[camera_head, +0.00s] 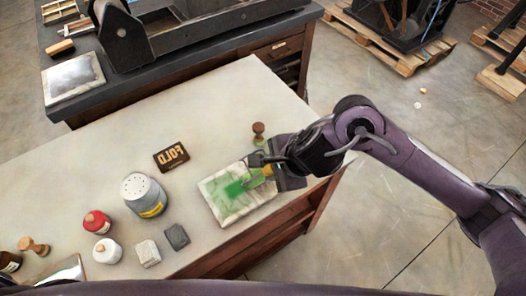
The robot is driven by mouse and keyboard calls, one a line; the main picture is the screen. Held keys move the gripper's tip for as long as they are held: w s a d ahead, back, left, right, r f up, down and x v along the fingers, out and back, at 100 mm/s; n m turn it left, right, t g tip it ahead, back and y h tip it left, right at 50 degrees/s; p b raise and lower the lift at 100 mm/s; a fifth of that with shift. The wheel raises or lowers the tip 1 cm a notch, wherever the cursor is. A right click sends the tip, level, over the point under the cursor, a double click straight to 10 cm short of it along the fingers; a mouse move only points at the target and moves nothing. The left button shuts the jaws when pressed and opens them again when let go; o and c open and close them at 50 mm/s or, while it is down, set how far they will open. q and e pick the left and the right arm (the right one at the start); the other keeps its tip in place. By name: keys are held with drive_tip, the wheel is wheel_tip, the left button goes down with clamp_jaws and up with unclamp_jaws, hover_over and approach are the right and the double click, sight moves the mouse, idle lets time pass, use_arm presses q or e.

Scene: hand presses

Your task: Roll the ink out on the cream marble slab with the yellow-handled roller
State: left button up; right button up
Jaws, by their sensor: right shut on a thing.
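The cream marble slab (232,213) lies near the right edge of the pale bench, with a patch of green ink (236,188) across its upper middle. My right gripper (270,169) is over the slab's right side, shut on the yellow-handled roller (267,171). Only a small yellow part of the roller's handle shows; the gripper hides much of the rest. The roller is at the right end of the green patch; I cannot tell whether it touches the slab. My left gripper is not in view.
A wooden-handled stamp (258,132) stands just behind the gripper. The bench's back middle is clear.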

drive_tip(key=s+d+f+b, duration=0.2)
drive_tip(key=shift+s+f+b, duration=0.25)
drive_tip(key=shift+f+b, duration=0.05)
drive_tip(key=shift+f, duration=0.05)
drive_tip(key=shift+f+b, duration=0.3)
drive_tip(key=shift+b, duration=0.1)
idle(1.2)
